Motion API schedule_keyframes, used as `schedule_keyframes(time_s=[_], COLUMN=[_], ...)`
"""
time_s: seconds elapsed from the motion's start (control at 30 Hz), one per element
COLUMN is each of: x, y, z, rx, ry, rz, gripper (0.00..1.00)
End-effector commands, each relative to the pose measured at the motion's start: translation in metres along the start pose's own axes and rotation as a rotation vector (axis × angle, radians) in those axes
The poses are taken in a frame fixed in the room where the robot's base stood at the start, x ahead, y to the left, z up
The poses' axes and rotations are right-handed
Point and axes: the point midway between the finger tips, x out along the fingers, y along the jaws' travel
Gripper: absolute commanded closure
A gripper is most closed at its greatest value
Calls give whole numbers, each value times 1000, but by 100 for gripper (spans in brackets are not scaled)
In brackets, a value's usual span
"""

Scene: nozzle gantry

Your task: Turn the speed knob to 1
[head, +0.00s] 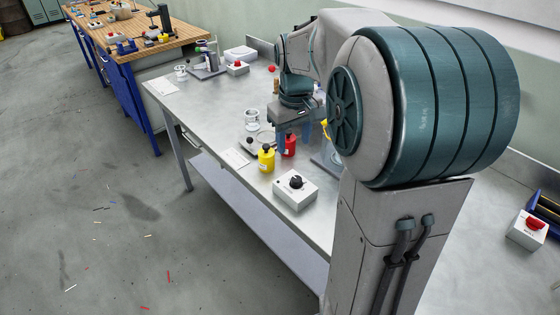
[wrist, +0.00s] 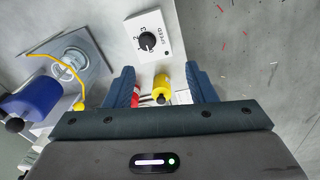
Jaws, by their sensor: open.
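The speed control is a white box (head: 296,194) on the grey bench in the head view, with a black knob (head: 296,182) on top. In the wrist view the box (wrist: 163,22) lies beyond my fingers, with the word SPEED and numbers beside the black knob (wrist: 147,41). The digits 2 and 3 can be made out; I cannot tell exactly where the pointer stands. My gripper (wrist: 159,68) is open and empty, apart from the knob.
A yellow bottle (head: 266,159) and a red bottle (head: 289,146) stand near the box; the yellow one shows between my fingers in the wrist view. A glass beaker (head: 252,122) stands farther back.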

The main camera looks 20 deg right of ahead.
Motion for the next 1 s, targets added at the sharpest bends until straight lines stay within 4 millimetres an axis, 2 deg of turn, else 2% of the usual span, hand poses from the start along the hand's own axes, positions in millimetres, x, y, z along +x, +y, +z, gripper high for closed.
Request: schedule_keyframes(time_s=[0.03,0.1,0.3,0.47,1.0], x=[16,27,42,55,158], y=[10,19,33,34,31], z=[-10,-19,-33,-33,-26], rx=[-8,-24,-47,-51,-50], ry=[-19,-36,-62,-66,-67], rz=[-6,-12,-22,-24,-24], gripper=[49,49,49,49,49])
